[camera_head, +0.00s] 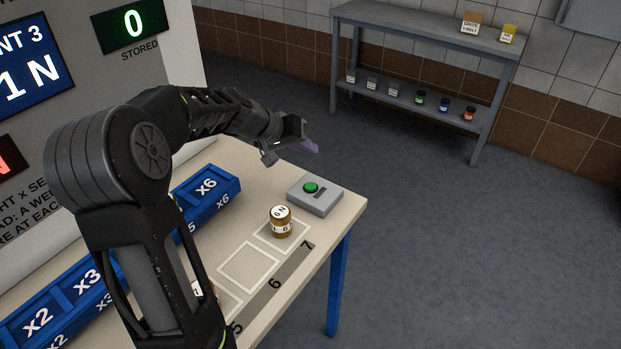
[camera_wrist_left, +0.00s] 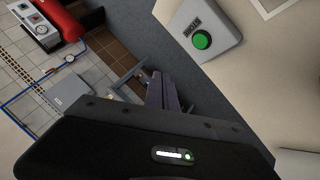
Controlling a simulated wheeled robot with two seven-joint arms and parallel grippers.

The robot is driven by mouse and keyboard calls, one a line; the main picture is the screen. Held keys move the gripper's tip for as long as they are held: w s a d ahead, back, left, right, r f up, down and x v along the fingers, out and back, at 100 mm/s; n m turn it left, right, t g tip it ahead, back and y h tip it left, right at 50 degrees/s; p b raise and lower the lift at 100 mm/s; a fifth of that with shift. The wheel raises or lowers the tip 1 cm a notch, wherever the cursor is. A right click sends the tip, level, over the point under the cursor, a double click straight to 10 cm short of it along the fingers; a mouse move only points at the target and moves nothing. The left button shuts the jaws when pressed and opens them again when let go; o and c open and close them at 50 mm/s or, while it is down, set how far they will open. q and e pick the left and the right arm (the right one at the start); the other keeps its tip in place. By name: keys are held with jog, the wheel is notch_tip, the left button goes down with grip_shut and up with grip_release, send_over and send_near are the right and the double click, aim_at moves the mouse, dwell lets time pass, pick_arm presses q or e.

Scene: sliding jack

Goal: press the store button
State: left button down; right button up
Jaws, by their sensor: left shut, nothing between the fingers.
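The store button is a green round button (camera_head: 311,187) on a grey box (camera_head: 318,200) at the far right corner of the table. In the left wrist view the green button (camera_wrist_left: 202,39) shows on its grey box (camera_wrist_left: 214,22), beside a dark label. My left gripper (camera_head: 312,148) is shut and empty. In the head view it appears above and behind the button box, apart from it. Its fingers also show in the left wrist view (camera_wrist_left: 162,92), to the left of and below the button. My right gripper is in neither view.
A brown jar marked 6 N (camera_head: 281,222) stands on a marked square near the box. Blue bins (camera_head: 206,194) line the table's back. A display (camera_head: 134,24) reads 0 STORED. A grey shelf (camera_head: 430,28) with small jars stands beyond open floor.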

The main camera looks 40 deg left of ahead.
pick_arm(q)
jog(key=b, duration=0.6)
send_over(308, 188)
notch_tip(308, 188, down, 8)
jog(key=shift+a+f, duration=0.1)
jog(key=shift+f+b, duration=0.5)
jog(key=shift+b, duration=0.05)
dwell(1.6)
jog(key=shift+f+b, duration=0.4)
jog(key=shift+b, duration=0.25)
jog(key=shift+f+b, duration=0.4)
jog(key=shift+b, duration=0.2)
dwell(0.6)
jog(key=shift+r, duration=0.1)
jog(key=shift+r+p, duration=0.4)
jog(key=shift+r, duration=0.35)
jog(key=shift+r, duration=0.1)
